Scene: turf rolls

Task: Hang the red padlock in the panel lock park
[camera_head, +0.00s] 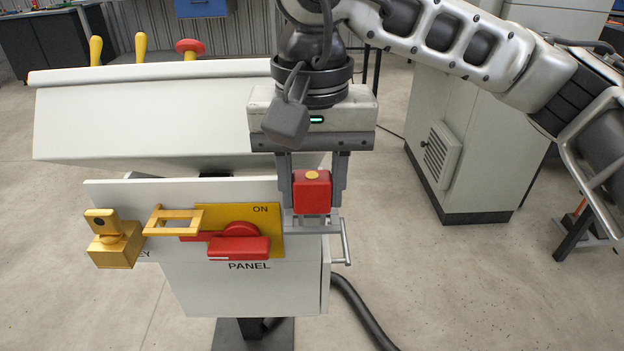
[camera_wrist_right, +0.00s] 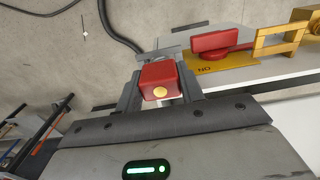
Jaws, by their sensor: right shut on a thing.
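The red padlock (camera_head: 312,192), with a yellow round spot on its body, is between the fingers of my right gripper (camera_head: 313,198), which is shut on it. It also shows in the right wrist view (camera_wrist_right: 160,82). The panel lock park (camera_head: 315,228) appears to be the grey metal piece at the right edge of the white panel, just below the padlock. Whether the padlock touches it, I cannot tell; the shackle is hidden. My left gripper is not in view.
The red panel handle (camera_head: 239,248) sits on a yellow ON plate (camera_head: 268,215). A yellow hasp (camera_head: 172,220) and a brass key block (camera_head: 115,245) are to its left. A white sloped console (camera_head: 150,115) stands behind. A grey cabinet (camera_head: 480,130) stands at the right.

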